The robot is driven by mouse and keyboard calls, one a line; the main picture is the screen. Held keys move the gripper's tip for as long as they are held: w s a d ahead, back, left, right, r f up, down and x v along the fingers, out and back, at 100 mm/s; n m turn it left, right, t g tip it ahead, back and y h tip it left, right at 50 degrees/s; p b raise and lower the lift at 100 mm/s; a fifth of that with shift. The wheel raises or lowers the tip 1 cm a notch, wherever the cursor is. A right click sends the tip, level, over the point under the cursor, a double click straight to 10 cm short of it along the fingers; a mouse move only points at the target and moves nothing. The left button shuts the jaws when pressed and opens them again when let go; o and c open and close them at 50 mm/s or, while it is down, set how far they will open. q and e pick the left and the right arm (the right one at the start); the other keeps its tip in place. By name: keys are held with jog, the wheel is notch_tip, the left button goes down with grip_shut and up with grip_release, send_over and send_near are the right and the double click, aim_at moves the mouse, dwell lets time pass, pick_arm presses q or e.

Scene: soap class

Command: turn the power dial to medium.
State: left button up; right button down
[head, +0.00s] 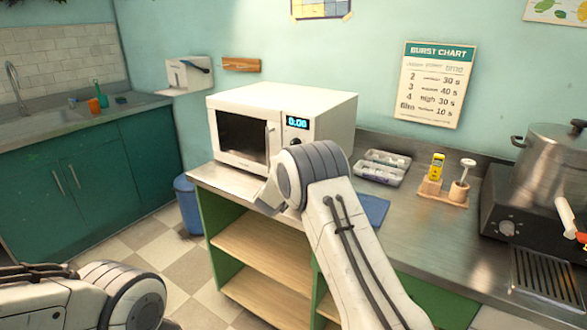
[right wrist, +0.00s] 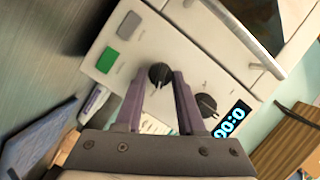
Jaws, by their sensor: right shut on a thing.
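The white microwave (head: 240,128) stands on the steel counter, its display reading 0:00. In the right wrist view its panel is tilted and carries two black dials. The lower dial (right wrist: 160,75), near the buttons, sits between the tips of my right gripper (right wrist: 160,78), which is shut on it. The upper dial (right wrist: 205,104) is beside the display (right wrist: 230,118), just outside the right-hand finger. The dial labels are too small to read.
A green button (right wrist: 105,60) and a grey button (right wrist: 129,25) are on the panel. A pot (head: 550,155) stands farther right. The burst chart (head: 432,85) hangs above.

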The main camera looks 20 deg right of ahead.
jog(key=c, duration=0.5)
grip_release()
jog(key=b+v, duration=0.1)
jog(key=v, duration=0.9)
jog(key=shift+s+a, duration=0.1)
jog(key=shift+s, duration=0.15)
